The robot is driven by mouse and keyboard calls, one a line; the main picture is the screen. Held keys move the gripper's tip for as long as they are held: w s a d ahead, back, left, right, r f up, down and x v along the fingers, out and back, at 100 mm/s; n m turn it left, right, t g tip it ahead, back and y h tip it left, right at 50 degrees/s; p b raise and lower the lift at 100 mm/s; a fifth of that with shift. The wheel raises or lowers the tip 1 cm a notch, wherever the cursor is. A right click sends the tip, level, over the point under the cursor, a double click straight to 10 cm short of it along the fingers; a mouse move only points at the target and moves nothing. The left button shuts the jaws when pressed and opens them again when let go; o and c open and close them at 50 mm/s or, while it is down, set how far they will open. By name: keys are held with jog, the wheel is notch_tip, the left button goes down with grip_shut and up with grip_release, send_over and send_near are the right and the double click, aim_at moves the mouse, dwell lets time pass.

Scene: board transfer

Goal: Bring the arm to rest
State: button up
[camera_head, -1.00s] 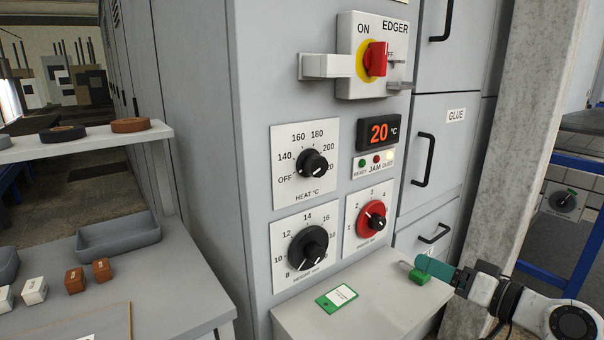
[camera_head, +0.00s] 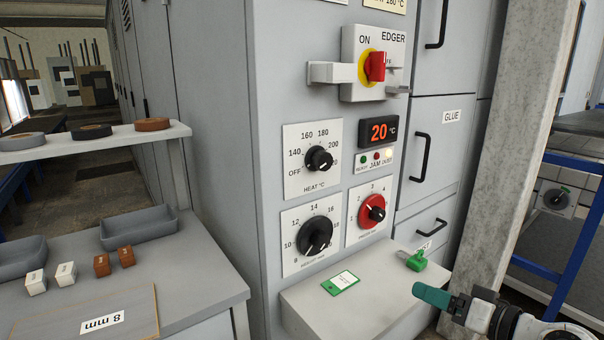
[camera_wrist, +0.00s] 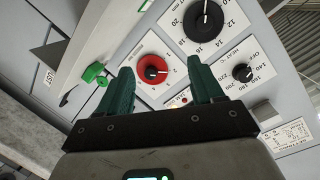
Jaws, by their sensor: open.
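My gripper (camera_head: 431,294) is at the lower right of the head view, in front of the grey shelf and to the right of the machine panel. In the wrist view its two teal fingers (camera_wrist: 160,88) stand wide apart with nothing between them. Beyond them the panel shows, with the red pressure dial (camera_wrist: 152,69) seen in the gap. The fingers look apart from the panel and its dials.
The edger panel has a red switch (camera_head: 375,67), a heat dial (camera_head: 319,160) and a black dial (camera_head: 315,237). A concrete post (camera_head: 515,150) and blue frame (camera_head: 570,250) stand right.

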jog(key=s+a+f+g+h+p, duration=0.1)
jog(key=s+f+g+h+p, duration=0.45)
jog(key=s+f, duration=0.9)
jog(key=s+d+g+h+p, duration=0.1)
jog(key=s+g+h+p, duration=0.1)
jog(key=s, duration=1)
jog(key=s+d+g+h+p, duration=0.2)
jog(key=s+g+p, duration=0.1)
jog(key=s, duration=0.9)
jog(key=shift+d+f+g, duration=0.15)
jog(key=shift+f+g, duration=0.15)
jog(key=shift+g, duration=0.25)
